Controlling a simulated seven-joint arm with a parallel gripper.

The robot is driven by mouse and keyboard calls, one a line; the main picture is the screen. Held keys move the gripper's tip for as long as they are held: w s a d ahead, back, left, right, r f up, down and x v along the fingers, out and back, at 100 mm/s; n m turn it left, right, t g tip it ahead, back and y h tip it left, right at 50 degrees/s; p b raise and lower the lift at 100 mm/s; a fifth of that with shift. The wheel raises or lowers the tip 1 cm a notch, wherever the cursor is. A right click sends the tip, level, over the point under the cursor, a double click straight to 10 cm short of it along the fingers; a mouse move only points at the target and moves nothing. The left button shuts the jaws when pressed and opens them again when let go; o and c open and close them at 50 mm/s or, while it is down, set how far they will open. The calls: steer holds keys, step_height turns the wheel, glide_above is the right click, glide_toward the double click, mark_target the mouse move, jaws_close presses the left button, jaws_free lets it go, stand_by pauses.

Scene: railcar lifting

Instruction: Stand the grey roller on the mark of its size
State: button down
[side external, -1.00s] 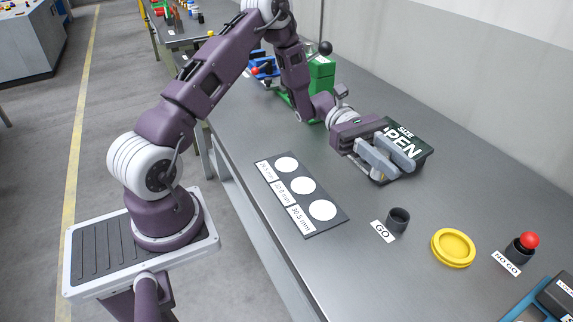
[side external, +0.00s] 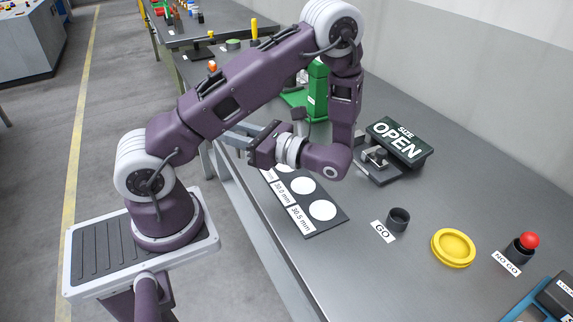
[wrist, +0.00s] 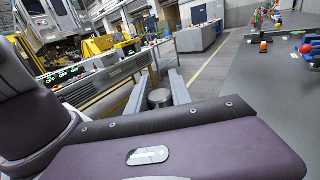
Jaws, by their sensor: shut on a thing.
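My gripper (side external: 238,136) is turned sideways above the bench's left edge, its fingers pointing left in the side view. In the wrist view its fingers (wrist: 162,92) are shut on the grey roller (wrist: 160,99), a dark grey cylinder with a round end. I cannot make out the roller in the side view. The mark board (side external: 328,226) lies flat with white circles in a row. The 30.5 mm circle (side external: 322,210) and the 30.0 mm circle (side external: 303,186) show clearly. The farthest circle is partly hidden by my arm.
The gauge (side external: 377,156) with its display (side external: 400,141) reading "SIZE OPEN" stands right of my wrist. A dark GO cup (side external: 398,219), a yellow dish (side external: 453,247) and a red-balled NO GO holder (side external: 527,243) stand farther right. A green stand (side external: 317,90) is behind my arm.

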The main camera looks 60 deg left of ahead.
steer(key=w+a+r+m+t+y, duration=0.2)
steer(key=w+r+m+t, duration=0.15)
steer(key=w+t, duration=0.35)
steer(key=w+a+r+m+t+y, duration=0.1)
steer(key=w+a+r+m+t, duration=0.1)
steer(key=w+m+t, duration=0.5)
steer(key=shift+n+g, duration=0.6)
steer(key=shift+n, duration=0.35)
steer(key=f, duration=1.5)
steer(key=shift+w+a+f, duration=0.15)
steer(key=shift+w+f, duration=0.1)
steer(key=shift+w, duration=0.1)
steer(key=shift+f, duration=0.15)
steer(key=c, duration=1.1)
jaws_free()
steer(key=shift+c, duration=0.2)
